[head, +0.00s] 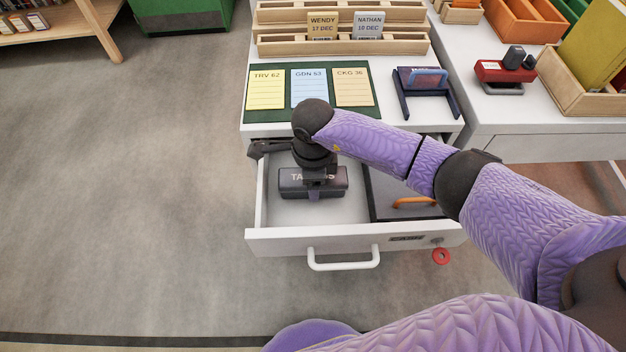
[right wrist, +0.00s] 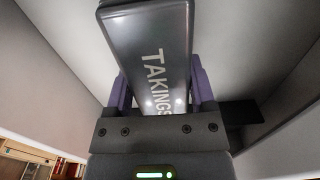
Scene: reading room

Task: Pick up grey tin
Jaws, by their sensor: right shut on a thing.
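The grey tin (head: 290,187) is a dark grey box in the left part of the open drawer (head: 281,240). Its label is partly hidden by my right gripper in the head view. In the right wrist view the tin (right wrist: 150,50) fills the space between the fingers, and "TAKINGS" reads along it. My right gripper (head: 315,184) reaches down from above and is shut on the tin; its two fingers press the sides in the right wrist view (right wrist: 162,93). I cannot tell whether the tin touches the drawer floor. My left gripper is not in view.
The drawer's right part holds a dark panel with an orange handle (head: 415,201). The drawer has a white front handle (head: 343,264); a red ring (head: 441,256) is near its right front. The desk above holds a green card mat (head: 372,86), wooden racks (head: 275,45) and a blue stand (head: 447,98).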

